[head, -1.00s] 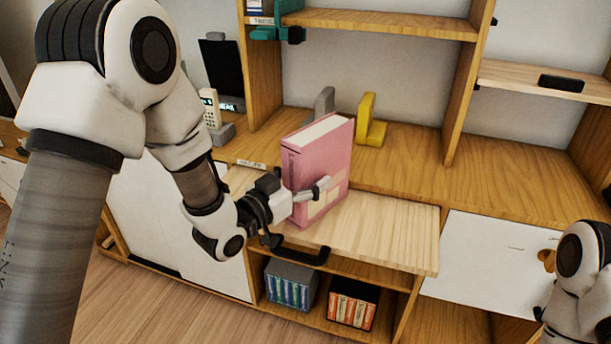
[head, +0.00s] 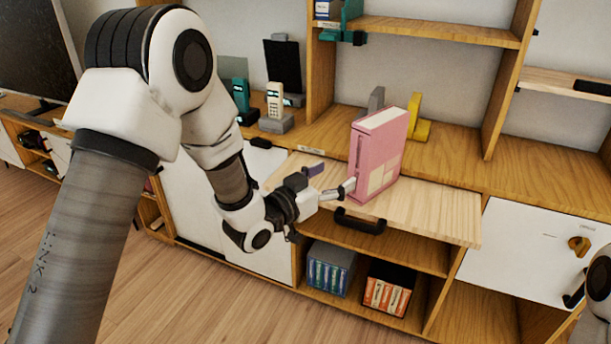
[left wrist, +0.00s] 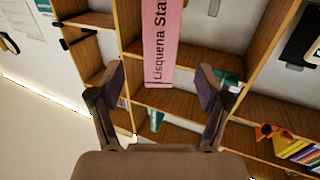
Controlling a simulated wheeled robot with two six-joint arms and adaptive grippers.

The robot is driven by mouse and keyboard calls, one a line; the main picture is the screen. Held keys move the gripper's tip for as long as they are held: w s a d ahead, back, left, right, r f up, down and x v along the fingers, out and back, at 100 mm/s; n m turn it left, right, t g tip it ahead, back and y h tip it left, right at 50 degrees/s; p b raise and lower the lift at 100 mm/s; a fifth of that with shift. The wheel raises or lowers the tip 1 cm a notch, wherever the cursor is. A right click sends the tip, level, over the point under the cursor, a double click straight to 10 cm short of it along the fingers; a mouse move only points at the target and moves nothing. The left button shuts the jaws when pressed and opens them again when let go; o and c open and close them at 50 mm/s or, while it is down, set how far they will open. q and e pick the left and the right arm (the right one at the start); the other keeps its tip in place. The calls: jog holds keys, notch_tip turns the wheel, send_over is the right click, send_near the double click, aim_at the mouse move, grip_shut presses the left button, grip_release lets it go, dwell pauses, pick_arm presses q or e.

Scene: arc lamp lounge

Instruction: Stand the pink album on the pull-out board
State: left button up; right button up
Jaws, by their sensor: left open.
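My left gripper (head: 332,180) is open at the album's left, over the board. In the head view one fingertip overlaps the album's lower left edge; I cannot tell whether it touches. In the left wrist view the lettered pink spine of the album (left wrist: 163,45) shows beyond and between the spread fingers of the left gripper (left wrist: 160,88), with nothing held. The album's bottom is out of that view. My right arm shows only at the right edge; its gripper is not visible.
Grey (head: 375,102) and yellow (head: 417,120) bookends stand on the shelf behind the album. Phones (head: 275,105) stand at the left. A black handle (head: 360,222) is on the board's front. Two file boxes (head: 388,288) sit below. The board's right part is clear.

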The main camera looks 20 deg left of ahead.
pick_arm(q)
jog(key=s+a+f+n+g+y, duration=0.2)
jog(key=s+f+g, duration=0.25)
jog(key=f, duration=0.75)
jog(key=s+a+f+n+g+y, duration=0.1)
jog(key=s+a+f+g+y, duration=0.15)
jog(key=s+f, duration=0.7)
jog(key=s+a+f+n+g+y, duration=0.1)
jog(key=s+f+g, duration=0.3)
jog(key=s+f, duration=0.4)
jog(key=s+a+f+n+g+y, duration=0.1)
jog(key=s+f+g+y, duration=0.1)
jog(key=s+f+g, duration=0.3)
jog(key=s+f, duration=0.4)
jog(key=s, duration=0.5)
jog(key=shift+s+a+f+g, duration=0.15)
jog(key=shift+s+a+g, duration=0.15)
jog(key=shift+s+a, duration=0.1)
